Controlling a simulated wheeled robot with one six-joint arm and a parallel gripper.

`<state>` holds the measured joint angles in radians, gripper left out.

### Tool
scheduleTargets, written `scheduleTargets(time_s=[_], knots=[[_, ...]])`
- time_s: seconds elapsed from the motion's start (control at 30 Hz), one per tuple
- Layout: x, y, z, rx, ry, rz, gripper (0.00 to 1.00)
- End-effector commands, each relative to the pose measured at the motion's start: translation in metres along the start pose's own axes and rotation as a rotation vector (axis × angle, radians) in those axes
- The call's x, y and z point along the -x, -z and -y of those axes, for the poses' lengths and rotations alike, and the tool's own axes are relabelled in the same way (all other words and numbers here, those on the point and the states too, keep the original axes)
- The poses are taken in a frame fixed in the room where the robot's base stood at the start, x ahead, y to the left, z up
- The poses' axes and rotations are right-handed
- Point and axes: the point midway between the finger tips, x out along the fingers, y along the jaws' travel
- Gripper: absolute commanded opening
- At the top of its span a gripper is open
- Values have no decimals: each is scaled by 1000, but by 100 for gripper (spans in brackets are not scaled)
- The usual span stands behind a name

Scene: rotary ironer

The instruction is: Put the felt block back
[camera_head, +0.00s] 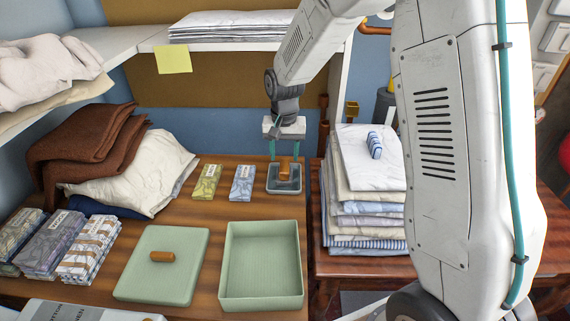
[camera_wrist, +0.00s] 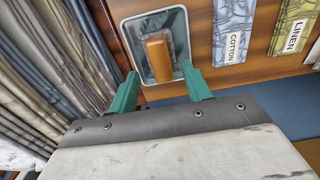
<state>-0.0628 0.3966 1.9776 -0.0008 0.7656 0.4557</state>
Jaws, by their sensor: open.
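A block with an upright orange-brown wooden grip, seemingly the felt block (camera_head: 284,171), sits in a small grey tray (camera_head: 284,190) near the back right of the wooden table. In the wrist view the block's wooden grip (camera_wrist: 158,58) stands inside the tray (camera_wrist: 127,32), with a grey base partly visible. My gripper (camera_head: 285,156) points down over the tray. Its two green fingers (camera_wrist: 160,77) are apart, open, and nothing is held between them. I cannot tell whether the fingertips touch the block.
Cotton (camera_head: 242,183) and linen (camera_head: 206,182) packets lie left of the tray. An open green box (camera_head: 262,265) and its knobbed lid (camera_head: 162,265) are in front. A tall linen stack (camera_head: 366,190) stands close on the right. A shelf (camera_head: 225,45) overhangs behind.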

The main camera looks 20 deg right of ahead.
Motion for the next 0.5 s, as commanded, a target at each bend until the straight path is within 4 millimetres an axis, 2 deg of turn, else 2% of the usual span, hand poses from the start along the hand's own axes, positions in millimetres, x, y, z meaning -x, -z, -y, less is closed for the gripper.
scheduleTargets(time_s=[0.03,0.2,0.33,0.5], knots=[[13,1,0,0,2,-4,49],[44,1,0,0,1,-3,49],[58,0,0,-1,0,0,49],[65,0,0,-1,0,0,49]])
